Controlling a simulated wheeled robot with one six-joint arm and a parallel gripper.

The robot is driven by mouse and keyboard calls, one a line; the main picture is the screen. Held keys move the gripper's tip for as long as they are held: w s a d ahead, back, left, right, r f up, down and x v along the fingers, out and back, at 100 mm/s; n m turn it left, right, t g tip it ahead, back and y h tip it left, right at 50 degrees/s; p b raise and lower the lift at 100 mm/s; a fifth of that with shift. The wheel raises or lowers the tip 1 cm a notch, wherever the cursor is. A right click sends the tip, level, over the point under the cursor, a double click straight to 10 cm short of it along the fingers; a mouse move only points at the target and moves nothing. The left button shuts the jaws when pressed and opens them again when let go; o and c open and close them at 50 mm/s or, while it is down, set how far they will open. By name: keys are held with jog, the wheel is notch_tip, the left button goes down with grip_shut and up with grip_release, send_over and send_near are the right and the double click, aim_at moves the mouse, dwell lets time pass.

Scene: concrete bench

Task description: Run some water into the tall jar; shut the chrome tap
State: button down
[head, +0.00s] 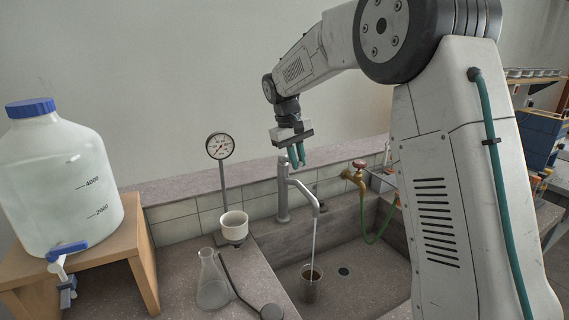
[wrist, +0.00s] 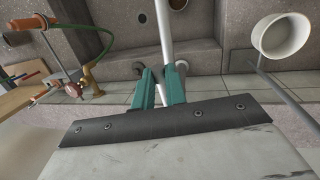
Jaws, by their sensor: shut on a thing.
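The chrome tap (head: 283,195) stands at the back edge of the sink, and its spout also shows in the wrist view (wrist: 164,35). A thin stream of water falls from the spout into the tall jar (head: 310,288), which stands upright in the sink. The jar's rim shows at the top edge of the wrist view (wrist: 177,4); its water level is not clear. My gripper (head: 296,155) is at the top of the tap. Its teal fingers (wrist: 160,88) are shut on the tap's top part, which they mostly hide.
A brass tap (head: 355,174) with a green hose is right of the chrome tap. A white cup (head: 234,224) under a dial gauge (head: 220,147) and a flask (head: 212,283) stand left of the sink. A large water container (head: 58,180) sits on a wooden stand (head: 145,262).

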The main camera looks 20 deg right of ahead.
jog(key=c, duration=1.4)
grip_release()
jog(key=shift+c, duration=0.2)
jog(key=v, duration=0.7)
jog(key=shift+r, duration=0.45)
jog(key=shift+w, duration=0.1)
jog(key=shift+c, duration=0.3)
